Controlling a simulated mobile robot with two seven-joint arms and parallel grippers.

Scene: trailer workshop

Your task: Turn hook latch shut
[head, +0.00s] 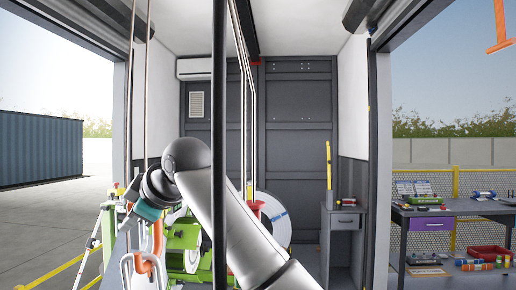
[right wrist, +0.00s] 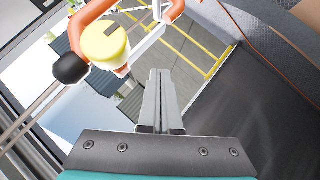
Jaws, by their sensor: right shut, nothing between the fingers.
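An orange hook-shaped part (head: 158,238) shows low on the left in the head view, just below my right gripper (head: 134,213). I cannot tell for sure that it is the hook latch. In the right wrist view an orange bent bar (right wrist: 93,12) carries a yellow round cap (right wrist: 105,40) and a black ball end (right wrist: 70,68). My right gripper (right wrist: 162,75) is shut and empty, its fingers pointing towards the orange bar. They look apart from the bar, though the depth is hard to judge. My left gripper is not in view.
A green machine (head: 182,236) stands behind the gripper, with a large pale disc (head: 272,216) beyond it. Thin metal rods (head: 250,100) hang in front of the camera. A grey cabinet (head: 344,222) and a workbench (head: 450,208) with tools stand on the right.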

